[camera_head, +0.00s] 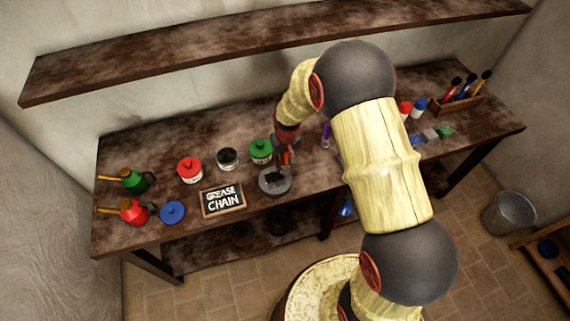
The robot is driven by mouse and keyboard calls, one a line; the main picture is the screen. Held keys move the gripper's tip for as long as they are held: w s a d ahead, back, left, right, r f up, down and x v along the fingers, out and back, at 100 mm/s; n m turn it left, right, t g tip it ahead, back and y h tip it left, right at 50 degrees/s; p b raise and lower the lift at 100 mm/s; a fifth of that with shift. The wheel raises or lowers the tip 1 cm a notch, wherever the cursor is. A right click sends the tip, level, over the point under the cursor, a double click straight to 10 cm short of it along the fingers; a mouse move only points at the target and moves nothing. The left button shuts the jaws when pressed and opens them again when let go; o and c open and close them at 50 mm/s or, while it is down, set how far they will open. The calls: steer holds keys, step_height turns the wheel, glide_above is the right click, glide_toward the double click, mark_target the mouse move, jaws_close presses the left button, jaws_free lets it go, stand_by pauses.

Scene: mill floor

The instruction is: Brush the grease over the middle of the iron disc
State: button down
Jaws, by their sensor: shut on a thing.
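The iron disc (275,187) is a round grey plate lying on the workbench, just right of a slate reading "GREASE CHAIN" (223,201). My gripper (285,158) is above the disc's back edge, pointing down, shut on what seems to be a brush. The brush is small and mostly hidden by the gripper; a dark patch shows on the middle of the disc beneath it. I cannot tell whether that is bristles or grease, or whether they touch. An open pot with dark contents (228,159) stands left of the gripper.
A red-lidded pot (190,170) and a green-lidded pot (261,151) flank the open pot. A blue lid (172,212) lies near green and red oil cans (133,212). A brush box (458,107) stands far right. A shelf (250,50) hangs above.

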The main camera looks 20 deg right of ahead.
steer(key=shift+r+p, duration=0.4)
steer(key=shift+r, duration=0.65)
